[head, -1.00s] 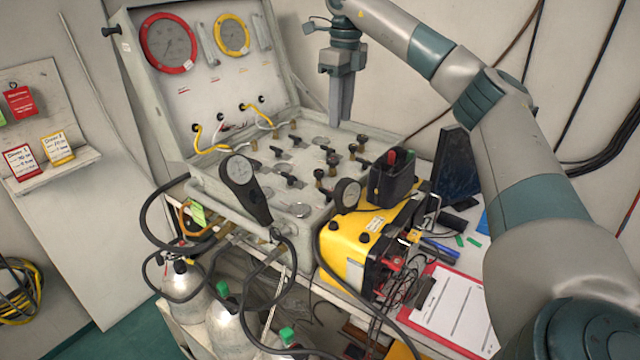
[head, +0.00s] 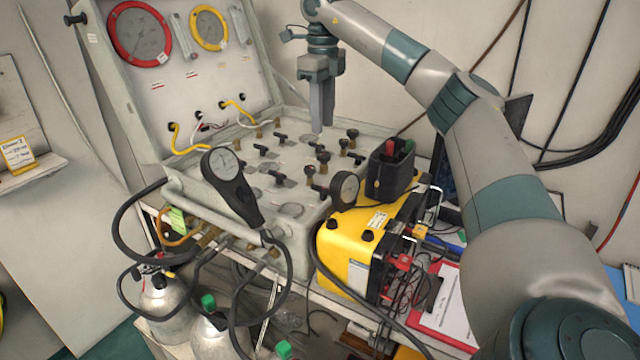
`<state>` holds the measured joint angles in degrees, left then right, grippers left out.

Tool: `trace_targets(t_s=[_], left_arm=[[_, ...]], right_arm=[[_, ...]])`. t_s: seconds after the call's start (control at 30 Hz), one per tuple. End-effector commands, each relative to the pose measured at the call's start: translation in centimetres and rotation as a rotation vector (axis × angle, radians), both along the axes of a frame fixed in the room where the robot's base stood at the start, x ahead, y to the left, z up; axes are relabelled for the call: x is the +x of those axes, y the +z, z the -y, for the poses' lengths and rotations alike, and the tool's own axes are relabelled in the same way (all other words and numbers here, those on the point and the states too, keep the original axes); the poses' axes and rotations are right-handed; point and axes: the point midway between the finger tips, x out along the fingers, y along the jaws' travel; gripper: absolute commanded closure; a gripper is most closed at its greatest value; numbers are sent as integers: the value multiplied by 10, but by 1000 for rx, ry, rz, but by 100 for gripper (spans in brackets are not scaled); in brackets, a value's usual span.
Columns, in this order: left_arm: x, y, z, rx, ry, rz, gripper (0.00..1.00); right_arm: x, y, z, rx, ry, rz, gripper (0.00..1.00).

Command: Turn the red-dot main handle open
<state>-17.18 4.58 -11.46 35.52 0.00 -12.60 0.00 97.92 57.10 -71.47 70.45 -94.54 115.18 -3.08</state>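The valve panel (head: 300,152) is the flat lower half of an open grey case and carries several small black handles. Black T-shaped handles (head: 281,138) sit in its far row and more stand nearer. I cannot make out a red dot on any of them, so I cannot tell which is the main handle. My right gripper (head: 322,130) points down over the far right part of the panel. Its fingers show side by side with no gap and hold nothing visible. They hide a bit of the panel behind them. My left gripper is not in view.
The case lid stands behind with a red-rimmed gauge (head: 140,34) and a yellow-rimmed gauge (head: 208,28). A black gauge (head: 222,165) rises at the front edge. A yellow unit (head: 345,245) and a black box (head: 391,172) stand at right. Gas cylinders (head: 165,302) are below.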

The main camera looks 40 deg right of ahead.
Motion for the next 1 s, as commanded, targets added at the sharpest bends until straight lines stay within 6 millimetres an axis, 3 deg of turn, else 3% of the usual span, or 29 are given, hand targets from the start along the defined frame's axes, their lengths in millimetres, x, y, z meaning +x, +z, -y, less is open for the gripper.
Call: trace_targets(t_s=[0.33, 0.57, 0.8, 1.0], left_arm=[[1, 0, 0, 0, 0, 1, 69], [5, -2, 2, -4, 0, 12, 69], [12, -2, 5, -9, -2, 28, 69], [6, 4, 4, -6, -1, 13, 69]], right_arm=[[0, -2, 0, 0, 0, 0, 71], [0, -15, 0, 0, 1, -1, 71], [-1, -43, 0, 0, 1, -4, 71], [-1, -76, 0, -1, 0, -4, 71]])
